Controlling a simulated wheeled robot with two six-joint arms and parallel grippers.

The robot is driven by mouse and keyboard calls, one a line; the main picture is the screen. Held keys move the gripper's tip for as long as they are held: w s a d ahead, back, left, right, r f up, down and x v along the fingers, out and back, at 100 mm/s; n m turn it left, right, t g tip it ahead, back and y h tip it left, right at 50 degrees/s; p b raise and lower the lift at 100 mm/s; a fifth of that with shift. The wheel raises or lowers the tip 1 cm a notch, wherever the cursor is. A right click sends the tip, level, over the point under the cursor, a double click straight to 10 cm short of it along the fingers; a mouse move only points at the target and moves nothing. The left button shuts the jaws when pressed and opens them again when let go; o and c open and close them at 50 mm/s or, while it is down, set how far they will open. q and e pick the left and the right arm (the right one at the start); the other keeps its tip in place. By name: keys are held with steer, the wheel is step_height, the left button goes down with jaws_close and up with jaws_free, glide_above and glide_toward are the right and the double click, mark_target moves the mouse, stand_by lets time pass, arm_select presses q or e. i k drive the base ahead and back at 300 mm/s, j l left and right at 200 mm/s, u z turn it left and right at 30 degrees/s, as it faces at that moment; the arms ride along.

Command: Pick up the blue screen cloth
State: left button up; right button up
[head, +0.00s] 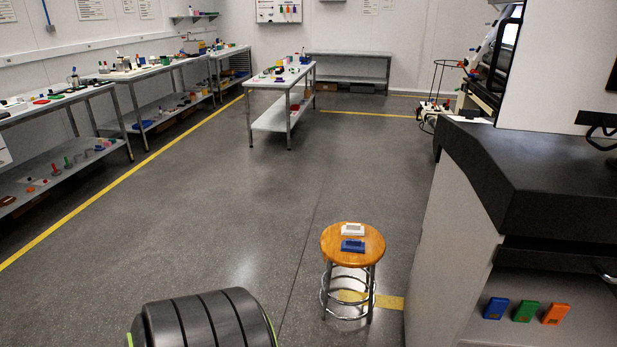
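A flat blue item (354,246) lies on the round wooden stool (335,257) right of the middle. It has a small grey patch on top and may be the blue screen cloth, but it is too small to be sure. A similar white item (353,229) lies just behind it. Another blue item (495,308) leans upright at the lower right, beside a green one (525,312) and an orange one (556,314). Neither of my grippers is in view.
A black-topped counter (540,180) stands on the right, close to the stool. Benches (150,70) with many small objects line the left wall. A table (283,80) stands farther back. The grey floor (230,200) between is mostly clear.

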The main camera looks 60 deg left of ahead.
mark_target(350, 245)
steer(key=u, duration=1.7)
steer(key=i+j+z, duration=0.1)
steer(key=z, duration=0.3)
steer(key=j+z, duration=0.15)
steer(key=z, duration=0.25)
steer(key=i+j+z, duration=0.1)
steer(key=z, duration=0.3)
steer(key=j+z, duration=0.5)
steer(key=z, duration=0.3)
